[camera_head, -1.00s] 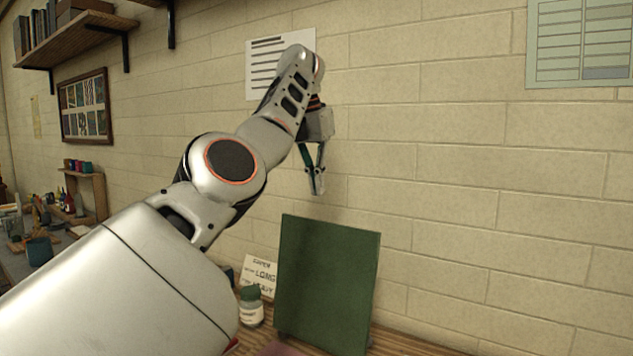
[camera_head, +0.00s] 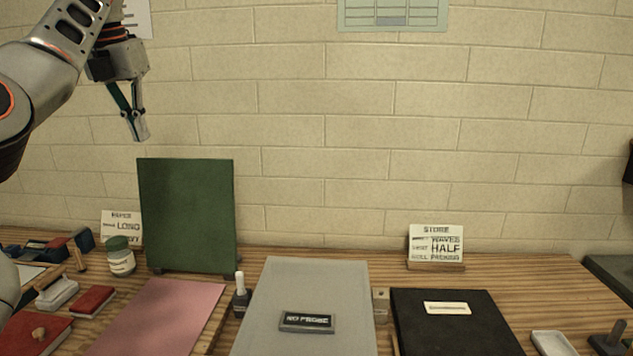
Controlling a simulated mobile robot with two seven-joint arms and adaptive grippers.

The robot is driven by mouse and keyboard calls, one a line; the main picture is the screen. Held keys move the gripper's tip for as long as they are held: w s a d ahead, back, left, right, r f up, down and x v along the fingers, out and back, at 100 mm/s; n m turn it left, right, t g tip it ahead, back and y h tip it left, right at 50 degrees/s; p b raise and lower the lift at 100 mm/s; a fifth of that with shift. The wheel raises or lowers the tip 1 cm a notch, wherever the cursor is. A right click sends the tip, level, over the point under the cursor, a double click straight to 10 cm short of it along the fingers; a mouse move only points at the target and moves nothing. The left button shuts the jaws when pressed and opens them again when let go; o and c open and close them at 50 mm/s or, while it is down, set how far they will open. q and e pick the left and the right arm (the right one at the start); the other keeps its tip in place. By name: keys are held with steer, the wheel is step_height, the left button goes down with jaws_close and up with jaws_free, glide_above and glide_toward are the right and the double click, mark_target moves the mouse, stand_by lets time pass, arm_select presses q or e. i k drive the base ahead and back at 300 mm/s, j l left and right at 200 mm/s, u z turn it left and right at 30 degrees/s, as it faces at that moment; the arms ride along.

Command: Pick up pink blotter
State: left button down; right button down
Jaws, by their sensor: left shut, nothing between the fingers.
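The pink blotter (camera_head: 162,316) is a flat pink sheet lying on the wooden table at the lower left, in front of the green board; its near edge is cut off by the bottom of the view. My left gripper (camera_head: 141,138) hangs pointing down at the upper left, its fingers together and empty. It is well above the table, near the top of the green board, and apart from the blotter. My right gripper is not in view.
A green board (camera_head: 187,215) stands upright behind the blotter. A grey slab (camera_head: 305,280) with a dark label is right of it, then a black slab (camera_head: 480,335). A sign (camera_head: 436,244) stands behind.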

mark_target(167, 318)
steer(key=k, duration=1.1)
